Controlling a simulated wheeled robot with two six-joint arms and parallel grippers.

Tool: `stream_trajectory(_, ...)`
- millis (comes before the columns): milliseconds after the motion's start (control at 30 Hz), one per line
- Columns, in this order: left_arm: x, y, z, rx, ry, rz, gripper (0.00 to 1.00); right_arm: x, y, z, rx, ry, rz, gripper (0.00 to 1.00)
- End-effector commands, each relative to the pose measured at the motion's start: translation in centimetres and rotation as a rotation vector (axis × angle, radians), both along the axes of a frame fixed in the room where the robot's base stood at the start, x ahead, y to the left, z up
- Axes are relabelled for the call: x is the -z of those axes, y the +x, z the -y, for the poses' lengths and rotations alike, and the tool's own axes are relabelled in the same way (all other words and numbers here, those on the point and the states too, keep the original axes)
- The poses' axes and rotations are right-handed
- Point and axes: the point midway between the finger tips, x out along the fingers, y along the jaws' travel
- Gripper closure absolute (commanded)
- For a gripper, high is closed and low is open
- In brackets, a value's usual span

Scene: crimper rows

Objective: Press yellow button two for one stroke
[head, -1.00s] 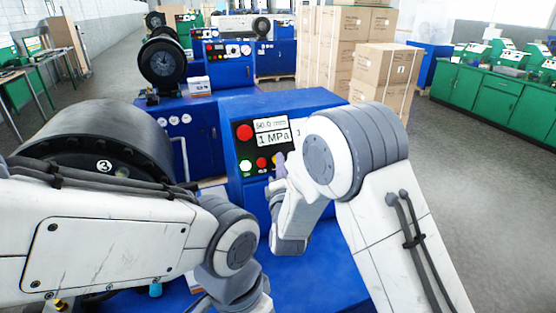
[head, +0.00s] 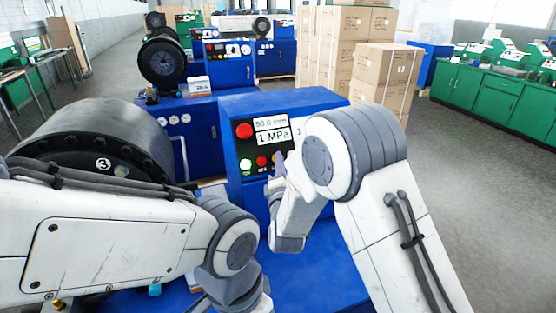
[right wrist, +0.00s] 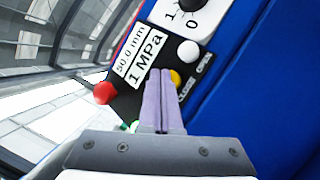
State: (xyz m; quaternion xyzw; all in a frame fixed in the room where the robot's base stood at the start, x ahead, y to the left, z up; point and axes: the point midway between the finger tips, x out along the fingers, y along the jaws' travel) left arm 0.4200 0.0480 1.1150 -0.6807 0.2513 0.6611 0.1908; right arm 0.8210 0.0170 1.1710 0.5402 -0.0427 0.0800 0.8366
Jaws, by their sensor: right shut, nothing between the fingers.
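The blue machine's control panel (head: 262,140) faces me, with a display reading 50.0 mm and 1 MPa. In the right wrist view the yellow button (right wrist: 175,76) shows partly, right beside the fingertips; I cannot tell whether they touch it. My right gripper (right wrist: 162,72) is shut and empty, its two purple-grey fingers together and pointing at the panel. In the head view the right gripper (head: 278,166) is at the panel's lower right, and its arm hides that part. My left arm reaches in from the left, its gripper not visible.
A white button (right wrist: 188,51) lies beyond the yellow one. A large black crimper head (head: 95,135) stands left. Boxes (head: 385,80) are stacked behind.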

Motion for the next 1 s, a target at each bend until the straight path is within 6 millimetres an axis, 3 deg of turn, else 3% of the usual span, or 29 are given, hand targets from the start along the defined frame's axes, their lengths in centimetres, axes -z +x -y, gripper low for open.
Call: stream_trajectory(1000,0.45,0.0,0.0,0.0,0.0,0.0,0.75,0.49,0.64,-0.25,0.0,0.0,-0.001,1.0)
